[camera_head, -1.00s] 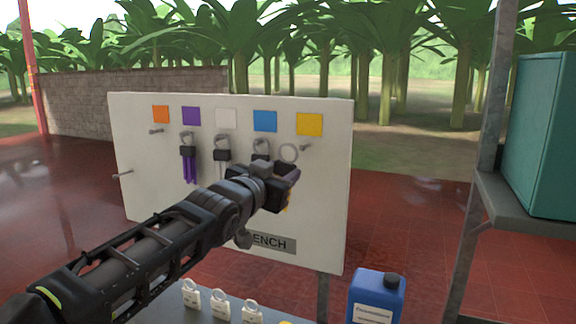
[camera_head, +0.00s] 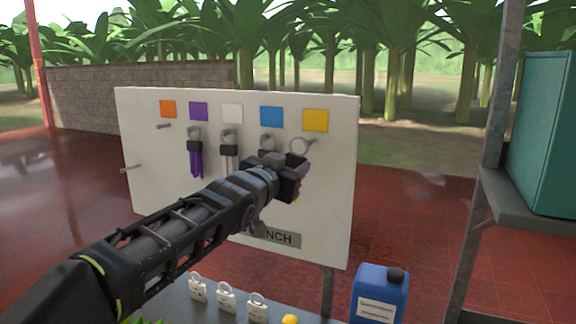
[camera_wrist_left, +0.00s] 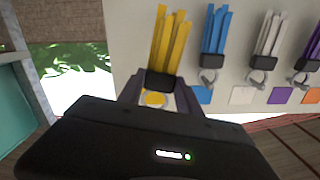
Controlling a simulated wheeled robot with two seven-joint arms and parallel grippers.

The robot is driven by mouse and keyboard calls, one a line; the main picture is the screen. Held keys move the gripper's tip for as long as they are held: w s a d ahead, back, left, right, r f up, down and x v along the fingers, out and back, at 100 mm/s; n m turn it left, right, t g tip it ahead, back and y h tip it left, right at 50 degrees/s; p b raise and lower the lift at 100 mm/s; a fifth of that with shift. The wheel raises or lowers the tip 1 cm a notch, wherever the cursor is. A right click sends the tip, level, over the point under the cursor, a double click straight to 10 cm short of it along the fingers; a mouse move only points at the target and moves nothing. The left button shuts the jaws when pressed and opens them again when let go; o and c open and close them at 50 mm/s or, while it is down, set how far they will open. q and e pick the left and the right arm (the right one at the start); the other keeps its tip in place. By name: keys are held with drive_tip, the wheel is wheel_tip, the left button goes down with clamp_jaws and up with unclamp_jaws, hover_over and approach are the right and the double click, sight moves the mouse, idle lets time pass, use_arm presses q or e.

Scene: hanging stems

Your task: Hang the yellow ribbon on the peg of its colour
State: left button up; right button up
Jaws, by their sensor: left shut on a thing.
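My left gripper (camera_head: 290,177) is shut on the yellow ribbon at its black clip, in front of the board's right part. The ribbon's metal ring (camera_head: 299,147) stands up above the jaws, just left of the yellow peg (camera_head: 312,141), which is below the yellow square (camera_head: 315,120). I cannot tell whether the ring touches the peg or is around it. In the left wrist view, which is upside down, the yellow strips (camera_wrist_left: 171,42) hang free from the clip, and the yellow square shows through the ring. My right gripper is out of view.
Purple (camera_head: 196,163), white and blue (camera_wrist_left: 219,35) ribbons hang on the board's (camera_head: 150,190) other pegs. The orange peg (camera_head: 163,126) is empty. Several padlocks (camera_head: 226,299) and a blue jug (camera_head: 380,295) stand below. A teal cabinet (camera_head: 548,130) is at right.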

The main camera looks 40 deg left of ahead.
use_arm(q)
drive_tip(key=shift+p+x, duration=0.3)
drive_tip(key=shift+x, duration=2.5)
drive_tip(key=shift+w+a+f+b, duration=0.2)
drive_tip(key=shift+w+f+b, duration=0.4)
drive_tip(key=shift+w, duration=0.1)
drive_tip(key=o, duration=1.4)
